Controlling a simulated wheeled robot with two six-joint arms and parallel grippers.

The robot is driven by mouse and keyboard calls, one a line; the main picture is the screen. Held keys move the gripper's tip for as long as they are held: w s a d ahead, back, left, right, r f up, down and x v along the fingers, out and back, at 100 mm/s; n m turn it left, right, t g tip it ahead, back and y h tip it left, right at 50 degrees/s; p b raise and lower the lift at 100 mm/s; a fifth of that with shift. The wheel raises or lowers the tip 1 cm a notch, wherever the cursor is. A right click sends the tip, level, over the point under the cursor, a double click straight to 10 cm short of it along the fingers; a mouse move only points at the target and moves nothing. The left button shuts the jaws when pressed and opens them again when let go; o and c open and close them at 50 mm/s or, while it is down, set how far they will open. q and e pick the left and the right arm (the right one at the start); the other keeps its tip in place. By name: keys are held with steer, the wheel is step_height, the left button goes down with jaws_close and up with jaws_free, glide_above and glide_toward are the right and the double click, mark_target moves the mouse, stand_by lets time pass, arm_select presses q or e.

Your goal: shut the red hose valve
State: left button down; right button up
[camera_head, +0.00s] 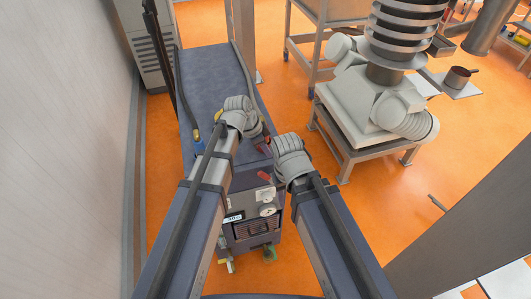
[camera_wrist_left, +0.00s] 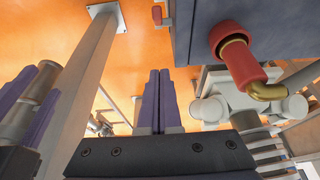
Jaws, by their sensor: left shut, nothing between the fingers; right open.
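A red fitting with a brass collar and brass elbow (camera_wrist_left: 240,62) is on the dark blue-grey machine (camera_wrist_left: 205,15) in the left wrist view. A small red lever-like part (camera_wrist_left: 158,17) shows at that view's top; I cannot tell whether it belongs to the valve. In the head view, a red part (camera_head: 264,176) shows at the machine's near right edge. My left gripper (camera_wrist_left: 158,98) is shut and empty, apart from the red fitting. My right gripper (camera_wrist_left: 30,98) is open at the left of the wrist view. In the head view, the arms partly hide the fingers.
A grey wall (camera_head: 60,130) stands at left. A white machine on a metal stand (camera_head: 365,125) is at right. Orange floor (camera_head: 290,100) lies clear between them.

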mark_target(264, 173)
arm_select(q)
steer(key=f+b, duration=0.4)
steer(key=f, duration=0.1)
steer(key=f+b, duration=0.4)
steer(key=b, duration=0.1)
steer(key=shift+d+f, duration=0.2)
steer(key=shift+f, duration=0.2)
steer(key=shift+s+a+f, duration=0.1)
steer(key=shift+a, duration=0.25)
steer(key=shift+s+a+f+h+b, duration=0.15)
steer(key=shift+a+h+b, duration=0.2)
steer(key=shift+b, duration=0.2)
